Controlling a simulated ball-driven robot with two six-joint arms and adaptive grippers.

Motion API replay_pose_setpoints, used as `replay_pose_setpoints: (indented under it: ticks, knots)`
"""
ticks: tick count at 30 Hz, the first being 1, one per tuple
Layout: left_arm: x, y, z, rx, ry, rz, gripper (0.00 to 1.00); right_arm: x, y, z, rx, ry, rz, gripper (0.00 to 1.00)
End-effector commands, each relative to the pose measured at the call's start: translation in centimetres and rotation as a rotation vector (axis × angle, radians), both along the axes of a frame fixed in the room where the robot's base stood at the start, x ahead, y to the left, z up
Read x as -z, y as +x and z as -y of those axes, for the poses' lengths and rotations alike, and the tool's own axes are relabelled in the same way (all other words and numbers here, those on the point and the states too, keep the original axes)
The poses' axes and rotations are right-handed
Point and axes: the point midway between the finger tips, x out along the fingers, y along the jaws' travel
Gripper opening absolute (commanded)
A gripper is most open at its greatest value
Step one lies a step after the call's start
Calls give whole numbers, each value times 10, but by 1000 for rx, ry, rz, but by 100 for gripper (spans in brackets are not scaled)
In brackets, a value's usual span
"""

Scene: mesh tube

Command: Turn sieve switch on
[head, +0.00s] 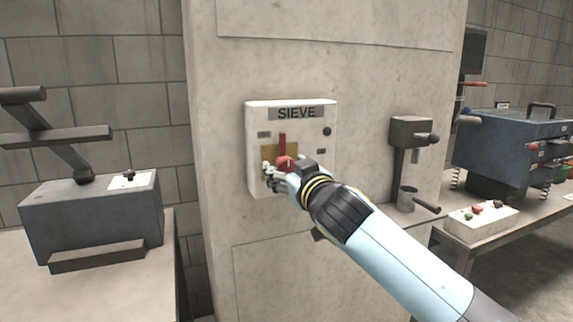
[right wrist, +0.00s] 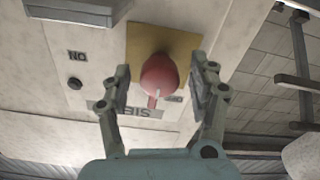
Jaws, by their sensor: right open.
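The white sieve switch box (head: 255,115) is on the pale column, with a SIEVE label at its top. A red lever (head: 282,142) with a round red knob (head: 285,162) sits over its yellow-brown plate. My right gripper (head: 274,172) is at the lower front of the box, partly hiding the plate. In the right wrist view the knob (right wrist: 158,76) lies between the open fingers of my right gripper (right wrist: 161,85), with gaps on both sides. That view is upside down and shows an ON label (right wrist: 77,57) on the box. My left gripper is not in view.
A grey machine (head: 90,220) stands on a bench at the left. At the right are a dark lever device (head: 411,132), a blue machine (head: 500,145) and a white button box (head: 482,222) on a table. The column face around the box is clear.

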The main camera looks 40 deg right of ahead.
Motion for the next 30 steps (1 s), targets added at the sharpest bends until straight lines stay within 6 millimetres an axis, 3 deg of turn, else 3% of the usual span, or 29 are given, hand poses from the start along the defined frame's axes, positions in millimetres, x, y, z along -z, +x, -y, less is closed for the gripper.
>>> replay_pose_setpoints:
  ticks: [11, 24, 30]
  knots:
    - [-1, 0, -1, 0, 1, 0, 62, 0, 7, 2, -1, 0, 0, 61]
    - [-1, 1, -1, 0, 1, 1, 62, 0, 7, 1, -1, 0, 0, 4]
    - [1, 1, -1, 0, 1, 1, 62, 1, 7, 1, -1, 14, 3, 4]
